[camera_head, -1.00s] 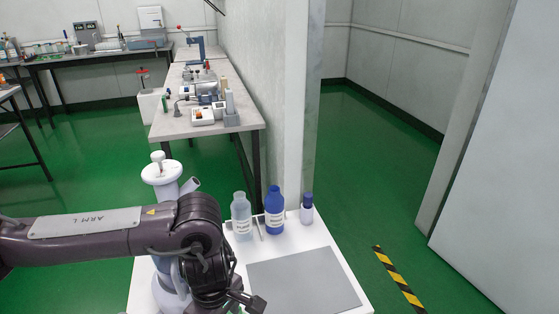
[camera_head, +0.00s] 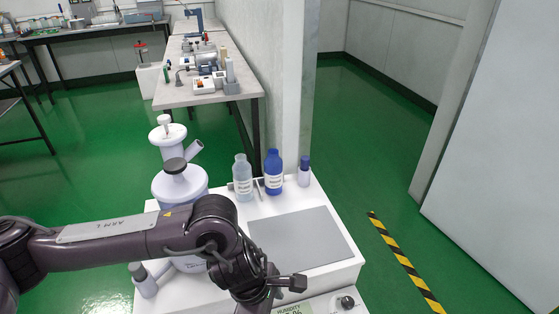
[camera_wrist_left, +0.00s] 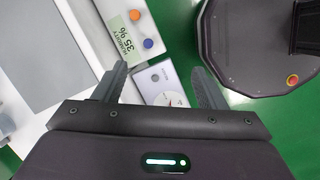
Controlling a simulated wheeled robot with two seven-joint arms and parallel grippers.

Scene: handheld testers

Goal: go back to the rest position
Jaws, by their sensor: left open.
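My left gripper (camera_head: 290,284) is over the front edge of the white bench, its fingers partly hidden by the wrist in the head view. In the left wrist view the gripper (camera_wrist_left: 161,86) is open, with its two dark fingers apart and nothing held. A small white handheld device with a dial (camera_wrist_left: 160,84) shows beyond and between the fingers; I cannot tell its exact depth. My right gripper is in neither view.
The white bench (camera_head: 355,262) carries a grey mat (camera_head: 302,238), a pale bottle (camera_head: 243,178), a blue bottle (camera_head: 273,174) and a white flask (camera_head: 180,184). Green floor is free to the right.

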